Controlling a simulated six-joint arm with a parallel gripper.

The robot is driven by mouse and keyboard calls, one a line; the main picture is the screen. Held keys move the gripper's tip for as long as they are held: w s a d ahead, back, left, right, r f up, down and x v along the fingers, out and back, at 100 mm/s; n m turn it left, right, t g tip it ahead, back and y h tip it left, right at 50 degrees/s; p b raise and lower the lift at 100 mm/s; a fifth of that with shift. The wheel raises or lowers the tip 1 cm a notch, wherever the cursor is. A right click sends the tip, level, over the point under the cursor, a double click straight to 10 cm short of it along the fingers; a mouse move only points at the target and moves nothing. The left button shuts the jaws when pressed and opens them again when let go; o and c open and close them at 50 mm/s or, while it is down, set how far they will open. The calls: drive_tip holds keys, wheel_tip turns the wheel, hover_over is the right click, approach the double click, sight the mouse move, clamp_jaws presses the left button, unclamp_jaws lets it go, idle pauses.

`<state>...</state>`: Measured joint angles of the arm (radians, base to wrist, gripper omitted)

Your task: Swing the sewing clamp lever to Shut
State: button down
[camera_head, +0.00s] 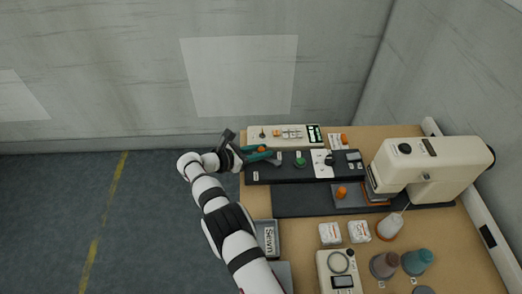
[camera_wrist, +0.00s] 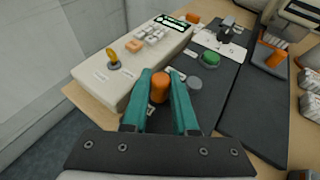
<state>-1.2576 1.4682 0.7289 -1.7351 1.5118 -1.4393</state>
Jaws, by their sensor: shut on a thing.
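An orange knob (camera_wrist: 159,88), which looks like the grip of the clamp lever, stands at the left end of the long dark panel (camera_head: 321,176). My gripper (camera_wrist: 161,76) has its two teal fingers closed on either side of this knob. In the head view, my gripper (camera_head: 262,155) reaches over the panel's back left end, and a bit of orange (camera_head: 261,149) shows between the fingers. The lever's shaft and pivot are mostly hidden by the fingers. Small white labels lie near the knob, too small to read.
A cream control box (camera_head: 284,143) with a green display stands just behind the knob. A green button (camera_head: 300,161) and a grey knob (camera_wrist: 194,84) are to the right. A sewing machine (camera_head: 432,167) stands at right, with another orange knob (camera_head: 341,191) before it. Spools and white packs lie in front.

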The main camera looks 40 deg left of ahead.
drive_tip(key=c, duration=0.7)
unclamp_jaws()
drive_tip(key=v, duration=1.5)
drive_tip(key=shift+s+r, duration=0.1)
drive_tip(key=shift+s, duration=0.3)
